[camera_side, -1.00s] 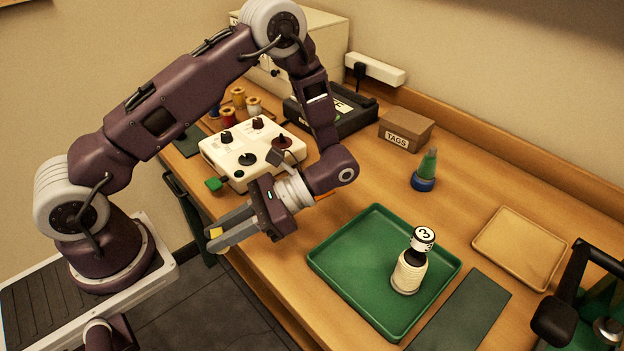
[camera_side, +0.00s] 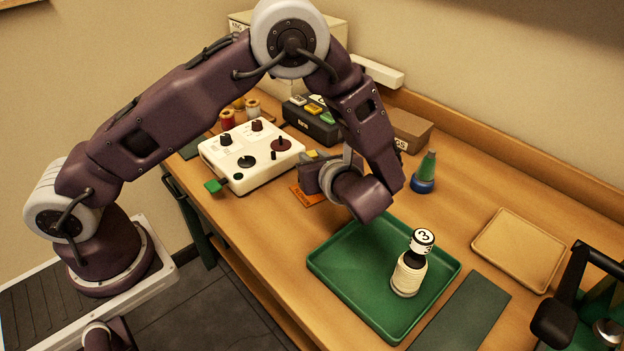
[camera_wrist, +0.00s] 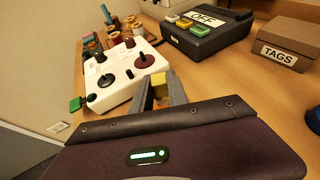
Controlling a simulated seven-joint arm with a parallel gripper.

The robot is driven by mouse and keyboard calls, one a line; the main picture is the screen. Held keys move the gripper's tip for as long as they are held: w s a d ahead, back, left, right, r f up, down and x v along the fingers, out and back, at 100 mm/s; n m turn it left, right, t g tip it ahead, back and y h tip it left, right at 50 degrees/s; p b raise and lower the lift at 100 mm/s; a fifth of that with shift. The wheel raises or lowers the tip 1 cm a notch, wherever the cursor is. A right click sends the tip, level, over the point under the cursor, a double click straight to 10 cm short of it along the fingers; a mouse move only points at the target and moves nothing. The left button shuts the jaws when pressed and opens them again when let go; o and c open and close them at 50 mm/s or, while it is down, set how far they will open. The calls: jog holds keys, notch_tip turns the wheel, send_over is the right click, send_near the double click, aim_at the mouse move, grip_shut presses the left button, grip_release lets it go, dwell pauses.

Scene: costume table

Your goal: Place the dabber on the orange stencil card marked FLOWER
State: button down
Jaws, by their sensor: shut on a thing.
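My gripper (camera_wrist: 160,78) is shut on a small yellow block, the dabber (camera_wrist: 159,88), which shows between its fingers in the wrist view. In the side view my gripper (camera_side: 315,158) is over the table between the white control box and the green tray, and its fingers are mostly hidden behind my wrist. The orange stencil card (camera_side: 302,196) lies flat on the table, below and just left of my gripper, partly covered by it. Some dark lettering shows on its edge but is too small to read. The height of the dabber above the card cannot be told.
A white control box (camera_side: 250,155) with knobs stands left of the card. A black box with coloured buttons (camera_side: 312,122) and a brown TAGS box (camera_side: 410,128) stand behind. A green tray (camera_side: 345,285) holding a bottle (camera_side: 408,275) lies in front right.

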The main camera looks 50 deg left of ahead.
notch_tip(320, 180, down, 6)
jog(key=shift+r, duration=0.15)
jog(key=c, duration=1.3)
grip_release()
